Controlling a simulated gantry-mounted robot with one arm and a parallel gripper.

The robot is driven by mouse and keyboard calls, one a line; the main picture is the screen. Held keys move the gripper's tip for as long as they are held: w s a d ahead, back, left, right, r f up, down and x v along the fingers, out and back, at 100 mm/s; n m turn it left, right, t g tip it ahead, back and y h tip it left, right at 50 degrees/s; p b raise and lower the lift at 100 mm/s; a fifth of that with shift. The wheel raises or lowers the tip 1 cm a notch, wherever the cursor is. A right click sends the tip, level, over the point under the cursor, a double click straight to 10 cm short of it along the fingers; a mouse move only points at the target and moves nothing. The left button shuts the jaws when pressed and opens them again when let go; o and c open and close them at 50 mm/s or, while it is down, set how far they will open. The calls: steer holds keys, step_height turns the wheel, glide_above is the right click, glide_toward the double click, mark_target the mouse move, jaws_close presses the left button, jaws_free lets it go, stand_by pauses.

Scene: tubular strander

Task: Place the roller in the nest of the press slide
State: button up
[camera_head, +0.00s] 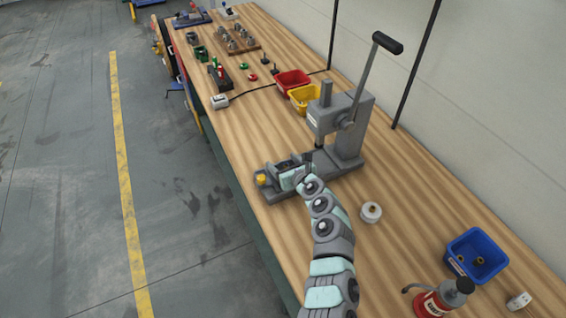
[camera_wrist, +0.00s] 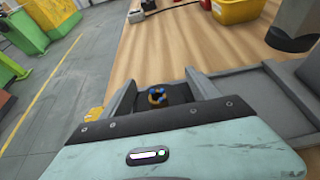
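My gripper (camera_head: 296,170) is at the front end of the grey arbor press (camera_head: 345,145), low over its slide. In the wrist view its two fingers (camera_wrist: 160,88) stand wide apart. Between them is a dark block, seemingly part of the press slide (camera_wrist: 172,92), with a small round blue-and-brass piece (camera_wrist: 157,97) on it. The fingers appear clear of this piece; I cannot tell whether it is the roller or part of the nest. A pale roller (camera_head: 371,212) with a brass-coloured centre rests on the bench right of the press. My gripper hides much of the slide.
A yellow knob (camera_head: 261,179) sits at the slide's outer end. A blue bin (camera_head: 477,256) with brass rings, a red bottle (camera_head: 440,299) and another pale roller (camera_head: 519,300) are at lower right. Red (camera_head: 292,82) and yellow (camera_head: 304,98) bins stand behind the press. The press lever rises high.

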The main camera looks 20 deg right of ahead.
steer(key=shift+o, duration=0.4)
steer(key=shift+r+p, duration=0.2)
steer(key=shift+p, duration=0.15)
steer(key=p+v, duration=0.1)
steer(key=v, duration=1.1)
steer(key=shift+p, duration=0.4)
stand_by(0.4)
